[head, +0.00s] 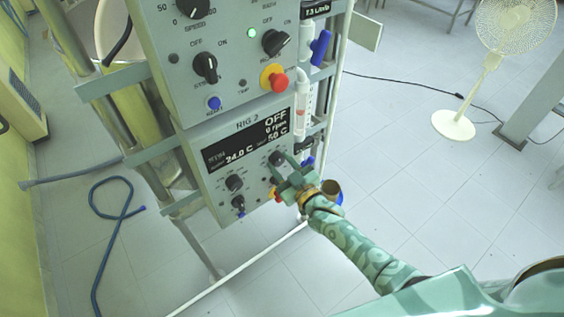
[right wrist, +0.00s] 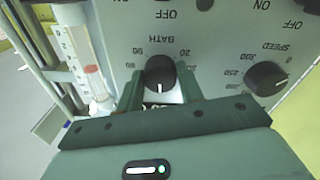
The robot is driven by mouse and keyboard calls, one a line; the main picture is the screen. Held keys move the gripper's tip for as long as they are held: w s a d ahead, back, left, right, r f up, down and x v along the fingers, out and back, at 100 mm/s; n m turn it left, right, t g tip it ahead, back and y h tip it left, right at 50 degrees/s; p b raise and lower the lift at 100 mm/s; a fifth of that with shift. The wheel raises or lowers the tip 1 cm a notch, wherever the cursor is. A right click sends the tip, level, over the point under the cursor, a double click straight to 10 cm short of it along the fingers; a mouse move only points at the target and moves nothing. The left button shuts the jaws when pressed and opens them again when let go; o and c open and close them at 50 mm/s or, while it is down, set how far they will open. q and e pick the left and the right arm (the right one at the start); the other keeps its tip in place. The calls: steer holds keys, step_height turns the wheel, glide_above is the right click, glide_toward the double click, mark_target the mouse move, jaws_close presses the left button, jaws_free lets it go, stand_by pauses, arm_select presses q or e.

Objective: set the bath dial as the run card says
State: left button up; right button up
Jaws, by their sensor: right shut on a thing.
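The bath dial (right wrist: 160,76) is a black knob on the grey control panel under the word BATH, which shows upside down in the right wrist view. Its white mark points down in that view. In the head view the dial (head: 277,158) sits at the lower right of the RIG 2 panel, partly behind my gripper. My right gripper (head: 287,172) is shut on the dial, with one finger on each side of it. The panel's display (head: 245,143) reads OFF, 0 rpm, 24.0 C and 50 C. I cannot make out a run card. My left gripper is out of view.
A black speed dial (right wrist: 266,77) is beside the bath dial. Another panel (head: 235,60) with knobs and a red stop button (head: 278,81) is above. A flow tube (head: 301,110) runs along the panel's edge. A white fan (head: 490,62) stands back right; the floor between is open.

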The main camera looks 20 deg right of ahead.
steer(key=m+p, duration=0.1)
steer(key=m, duration=0.5)
steer(key=shift+s+m+p, duration=0.1)
steer(key=shift+m+p, duration=0.2)
steer(key=shift+p, duration=0.05)
steer(key=m+p, duration=0.1)
steer(key=m, duration=0.5)
steer(key=shift+a, duration=0.1)
steer(key=m, duration=0.3)
steer(key=shift+m+g, duration=0.3)
steer(key=shift+m, duration=1.6)
steer(key=o, duration=1)
steer(key=shift+r, duration=0.1)
